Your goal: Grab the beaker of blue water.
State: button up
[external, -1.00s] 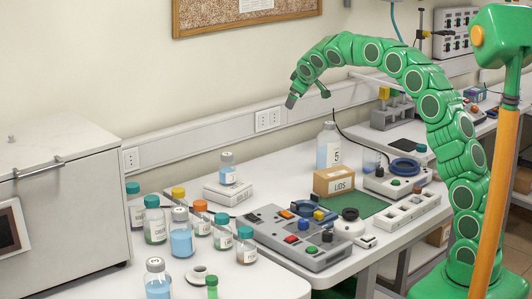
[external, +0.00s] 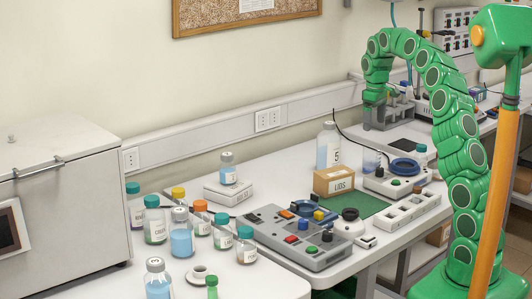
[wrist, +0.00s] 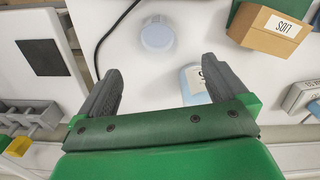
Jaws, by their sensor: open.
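The beaker of blue water (external: 371,160) stands on the bench, right of a large bottle (external: 327,150) labelled 5. In the wrist view the beaker (wrist: 157,36) is a pale blue round shape at the top, beyond my fingertips and roughly centred between them. My gripper (external: 374,118) points down above and behind the beaker, apart from it. In the wrist view its two grey fingers (wrist: 162,72) are spread with nothing between them at the tips. The labelled bottle (wrist: 190,82) shows beside the right finger, partly hidden by it.
A cardboard box marked LIDS (external: 335,181) stands near the bottle. A device with a blue ring (external: 404,167) is right of the beaker. A grey rack (external: 402,111) is behind, and a black cable (wrist: 106,38) runs left of the beaker. Several bottles (external: 181,238) crowd the left bench.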

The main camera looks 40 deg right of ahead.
send_over(372, 152)
jog(key=w+d, duration=0.1)
jog(key=d, duration=0.1)
jog(key=shift+f, duration=2.65)
jog(key=shift+w+d+f, duration=0.1)
jog(key=shift+w+f, duration=0.05)
jog(key=shift+f, duration=1.1)
jog(key=shift+w+d+f, duration=0.15)
jog(key=shift+w+f, duration=0.05)
jog(key=shift+f, duration=1.1)
jog(key=shift+w+d+f, duration=0.1)
jog(key=shift+w+f, duration=0.05)
jog(key=shift+f, duration=1.1)
jog(key=c, duration=1.2)
jog(key=shift+r, duration=0.1)
